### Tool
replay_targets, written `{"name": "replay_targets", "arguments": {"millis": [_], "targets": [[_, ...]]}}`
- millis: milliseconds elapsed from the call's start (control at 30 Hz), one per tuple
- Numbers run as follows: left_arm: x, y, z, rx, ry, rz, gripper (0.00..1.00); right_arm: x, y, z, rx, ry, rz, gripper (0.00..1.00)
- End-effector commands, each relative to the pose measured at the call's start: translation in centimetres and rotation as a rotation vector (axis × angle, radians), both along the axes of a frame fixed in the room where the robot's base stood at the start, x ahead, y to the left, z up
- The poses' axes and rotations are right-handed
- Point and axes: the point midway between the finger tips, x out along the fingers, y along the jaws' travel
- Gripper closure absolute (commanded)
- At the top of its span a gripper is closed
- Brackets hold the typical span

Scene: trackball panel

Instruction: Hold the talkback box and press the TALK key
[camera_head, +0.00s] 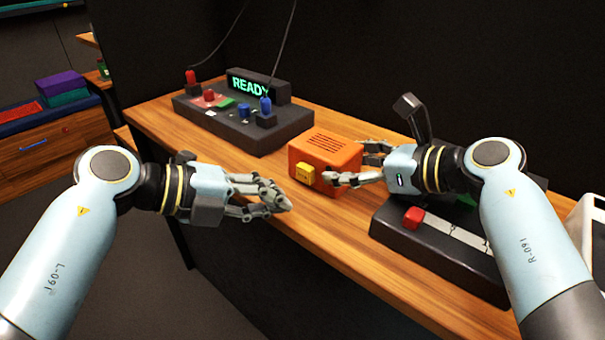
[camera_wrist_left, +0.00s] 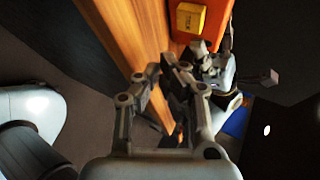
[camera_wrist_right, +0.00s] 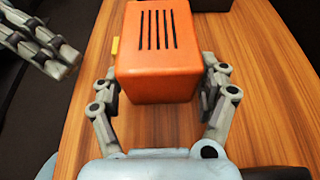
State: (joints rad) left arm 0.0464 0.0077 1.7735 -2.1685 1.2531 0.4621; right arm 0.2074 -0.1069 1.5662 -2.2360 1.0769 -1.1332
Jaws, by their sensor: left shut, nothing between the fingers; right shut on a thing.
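The orange talkback box (camera_head: 322,157) stands on the wooden bench, its slotted grille on top. It also shows in the right wrist view (camera_wrist_right: 156,62) and partly in the left wrist view (camera_wrist_left: 207,20). The yellow TALK key (camera_head: 305,173) is on its front face; it shows lettered in the left wrist view (camera_wrist_left: 191,18). My right gripper (camera_head: 352,165) is shut on the box, a finger on either side. My left gripper (camera_head: 285,202) is shut and empty, in front of the box and apart from the key, over the bench's front edge.
A dark console (camera_head: 240,125) with a lit READY display (camera_head: 259,87) and colored controls stands at the back left. Another dark panel (camera_head: 440,235) with a red button (camera_head: 413,217) lies right, under my right arm. Bare bench top (camera_head: 340,235) lies in front of the box.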

Motion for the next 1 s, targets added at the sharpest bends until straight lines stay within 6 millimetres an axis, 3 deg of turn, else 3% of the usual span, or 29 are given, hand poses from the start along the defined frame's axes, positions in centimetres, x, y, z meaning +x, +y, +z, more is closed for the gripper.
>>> {"name": "replay_targets", "arguments": {"millis": [333, 1000], "targets": [[2.7, -2.0, 0.0, -0.002, 0.001, 0.000, 1.00, 0.0, 0.0, 0.0, 0.000, 0.000, 0.000, 0.61], [3.0, -2.2, 0.0, -0.001, 0.001, 0.000, 1.00, 0.0, 0.0, 0.0, 0.000, 0.000, 0.000, 0.61]]}}
